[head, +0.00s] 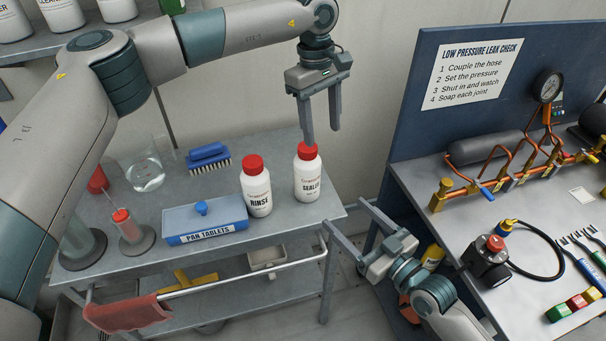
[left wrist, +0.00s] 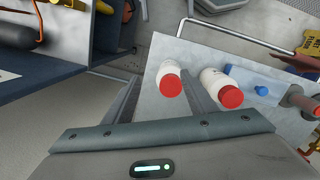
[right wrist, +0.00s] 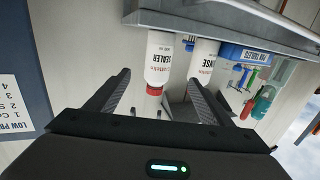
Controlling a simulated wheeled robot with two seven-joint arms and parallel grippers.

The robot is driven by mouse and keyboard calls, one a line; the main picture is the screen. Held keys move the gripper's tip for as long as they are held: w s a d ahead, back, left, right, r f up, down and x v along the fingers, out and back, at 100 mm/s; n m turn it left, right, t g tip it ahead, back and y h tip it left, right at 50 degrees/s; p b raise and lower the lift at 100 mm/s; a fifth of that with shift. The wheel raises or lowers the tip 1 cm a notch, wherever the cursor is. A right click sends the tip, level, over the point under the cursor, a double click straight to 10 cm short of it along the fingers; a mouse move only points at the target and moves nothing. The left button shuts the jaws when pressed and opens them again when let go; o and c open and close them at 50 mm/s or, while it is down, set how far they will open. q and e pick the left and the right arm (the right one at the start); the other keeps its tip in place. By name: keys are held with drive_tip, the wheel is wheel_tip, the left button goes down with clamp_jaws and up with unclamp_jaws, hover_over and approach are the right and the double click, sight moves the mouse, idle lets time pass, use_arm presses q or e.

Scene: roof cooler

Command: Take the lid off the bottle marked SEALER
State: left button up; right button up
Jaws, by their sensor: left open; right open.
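The white SEALER bottle (head: 308,184) stands upright on the grey cart, its red lid (head: 306,151) on top. My left gripper (head: 321,137) is open and points down above it; one fingertip overlaps the lid's top edge, and I cannot tell whether it touches. In the left wrist view the lid (left wrist: 171,86) shows between the two fingers. My right gripper (head: 345,213) is open and empty, low at the cart's right corner. In the right wrist view, upside down, the SEALER bottle (right wrist: 158,58) lies ahead, between the open fingers.
The white RINSE bottle (head: 257,190), also red-lidded, stands close left of SEALER. A blue PAN TABLETS box (head: 204,222), a brush (head: 208,158) and a glass beaker (head: 146,176) share the cart (head: 180,191). A workbench with a blue back panel (head: 415,130) stands at right.

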sight(306, 172)
use_arm(q)
drive_tip(key=shift+y, duration=0.6)
drive_tip(key=a, duration=0.1)
drive_tip(key=w+a+r, duration=0.1)
drive_tip(key=a+r, duration=0.1)
drive_tip(key=shift+w+a, duration=0.1)
drive_tip(key=shift+w, duration=0.25)
use_arm(e)
drive_tip(key=shift+w+r, duration=0.25)
drive_tip(key=shift+r, duration=0.1)
drive_tip(key=shift+w+a, duration=0.1)
drive_tip(key=shift+w, duration=0.05)
drive_tip(key=x, duration=1.7)
clamp_jaws()
use_arm(q)
drive_tip(key=shift+m, duration=0.4)
